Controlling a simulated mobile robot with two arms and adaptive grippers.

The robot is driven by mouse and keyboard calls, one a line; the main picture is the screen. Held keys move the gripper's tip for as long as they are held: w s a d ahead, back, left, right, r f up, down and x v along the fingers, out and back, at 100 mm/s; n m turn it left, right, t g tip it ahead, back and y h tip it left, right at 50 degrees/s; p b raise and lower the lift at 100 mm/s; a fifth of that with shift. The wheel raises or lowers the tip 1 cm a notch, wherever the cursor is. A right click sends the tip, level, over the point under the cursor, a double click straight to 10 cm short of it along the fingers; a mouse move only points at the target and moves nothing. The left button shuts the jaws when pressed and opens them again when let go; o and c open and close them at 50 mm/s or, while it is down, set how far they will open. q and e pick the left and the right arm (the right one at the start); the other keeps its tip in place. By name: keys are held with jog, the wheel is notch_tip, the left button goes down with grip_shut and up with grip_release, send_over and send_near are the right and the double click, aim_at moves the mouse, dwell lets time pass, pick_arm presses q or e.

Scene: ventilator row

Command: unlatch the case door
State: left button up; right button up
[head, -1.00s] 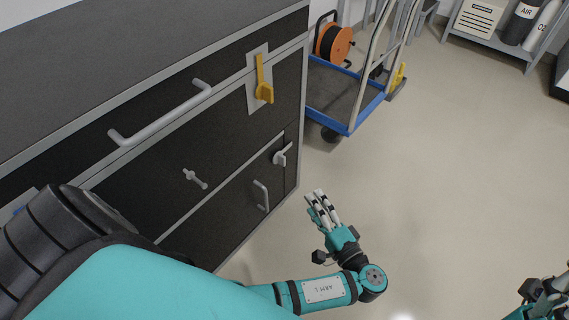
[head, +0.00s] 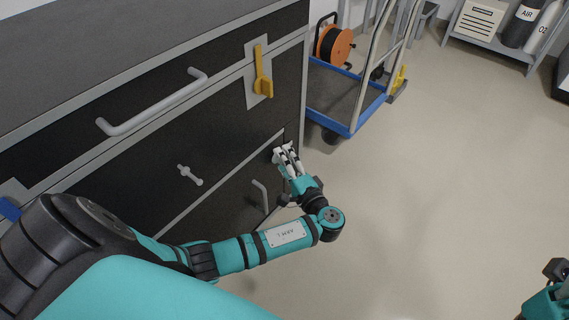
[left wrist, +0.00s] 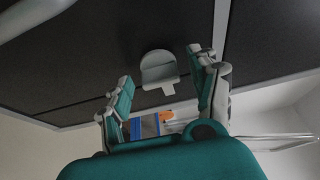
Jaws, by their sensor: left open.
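The dark case (head: 110,185) with grey trim stands at the left. Its lower right door (head: 240,205) carries a grey bar handle (head: 261,196). The grey turn latch (left wrist: 158,68) beside that door shows between my left fingers in the left wrist view; in the head view my fingers mostly cover it. My left gripper (head: 287,152) is open in front of the latch, and it also shows in the left wrist view (left wrist: 162,80). I cannot tell whether a finger touches the latch. My right gripper (head: 548,290) is partly cut off at the lower right.
A yellow latch (head: 263,86), a long drawer handle (head: 150,105) and a small grey T-handle (head: 190,174) stick out from the case front. A blue trolley (head: 345,105) stands beyond the case.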

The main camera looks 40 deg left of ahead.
pick_arm(q)
jog(key=shift+c, duration=0.4)
grip_shut()
